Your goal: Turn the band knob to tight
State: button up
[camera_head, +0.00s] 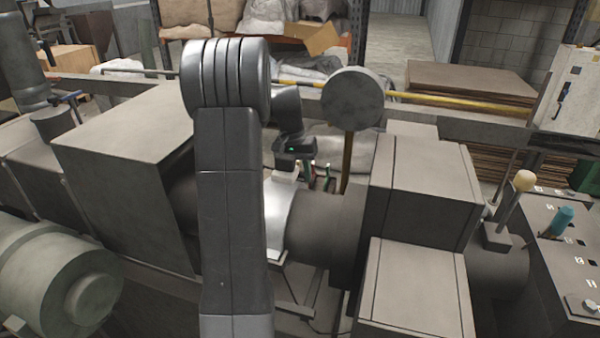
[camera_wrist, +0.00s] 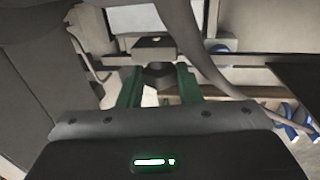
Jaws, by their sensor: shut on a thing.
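My gripper (camera_head: 318,182) is low behind my arm, beside the pale metal cylinder (camera_head: 281,215) in the middle of the machine. In the wrist view its two green fingers (camera_wrist: 158,88) stand on either side of a small dark knob (camera_wrist: 158,76), and the gripper is shut on it. A pale block (camera_wrist: 155,48) sits just beyond the knob. I take the dark piece for the band knob. In the head view it is mostly hidden by my arm and gripper, and I cannot read any tight mark.
Grey machine housings stand left (camera_head: 125,150) and right (camera_head: 425,185) of the cylinder. A round grey disc (camera_head: 352,97) on a post rises close behind my gripper. A yellow rail (camera_head: 460,103) runs behind. A control panel (camera_head: 570,265) with a teal knob (camera_head: 562,220) stands at the right.

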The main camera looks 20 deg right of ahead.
jog(key=o, duration=1)
jog(key=shift+c, duration=0.2)
jog(key=shift+r, duration=0.1)
notch_tip(320, 180, up, 14)
jog(key=w+a+b, duration=0.1)
jog(key=shift+w+a+f, duration=0.15)
jog(key=shift+a+f, duration=0.1)
jog(key=shift+a, duration=0.1)
